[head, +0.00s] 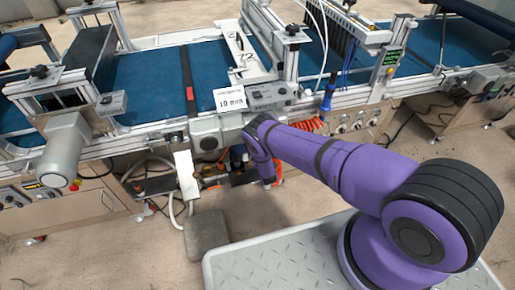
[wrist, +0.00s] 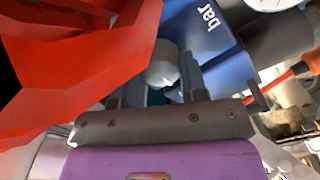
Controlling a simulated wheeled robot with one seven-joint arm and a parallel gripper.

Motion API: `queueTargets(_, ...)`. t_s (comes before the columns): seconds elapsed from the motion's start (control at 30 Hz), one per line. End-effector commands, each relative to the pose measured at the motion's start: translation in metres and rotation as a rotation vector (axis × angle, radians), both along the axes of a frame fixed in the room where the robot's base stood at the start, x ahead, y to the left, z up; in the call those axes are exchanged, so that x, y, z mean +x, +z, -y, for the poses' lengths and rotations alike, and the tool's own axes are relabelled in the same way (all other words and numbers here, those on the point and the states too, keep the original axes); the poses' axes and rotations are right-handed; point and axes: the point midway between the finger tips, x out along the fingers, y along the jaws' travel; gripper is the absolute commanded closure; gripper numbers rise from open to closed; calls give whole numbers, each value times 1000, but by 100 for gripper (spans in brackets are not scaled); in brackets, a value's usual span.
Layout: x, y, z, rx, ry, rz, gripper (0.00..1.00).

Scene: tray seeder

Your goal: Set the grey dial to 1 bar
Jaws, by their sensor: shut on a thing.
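The grey dial (wrist: 163,72) is in the middle of the wrist view, partly hidden between the fingers. My gripper (wrist: 160,90) is shut on it. Beside the dial is a blue body (wrist: 228,68) with the white word "bar" on it, seen tilted. Any mark or number showing the dial's setting cannot be read. In the head view my purple arm's end hangs in front of the machine's lower side, and the dial and fingertips cannot be made out there.
Red angular parts (wrist: 80,70) fill the left of the wrist view, close to the fingers. A white-faced gauge (wrist: 268,3) is cut off at the top right.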

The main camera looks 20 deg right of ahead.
Motion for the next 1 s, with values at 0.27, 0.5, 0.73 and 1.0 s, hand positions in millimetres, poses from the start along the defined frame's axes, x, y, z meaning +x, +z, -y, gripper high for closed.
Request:
queueTargets(0.27, -1, -1, 0, -57, 0, -1, 84)
queueTargets(0.5, -1, -1, 0, -62, -1, -2, 84)
queueTargets(0.73, -1, -1, 0, -61, 0, -1, 47)
queueTargets(1.0, 0, 0, 0, -61, 0, 0, 35)
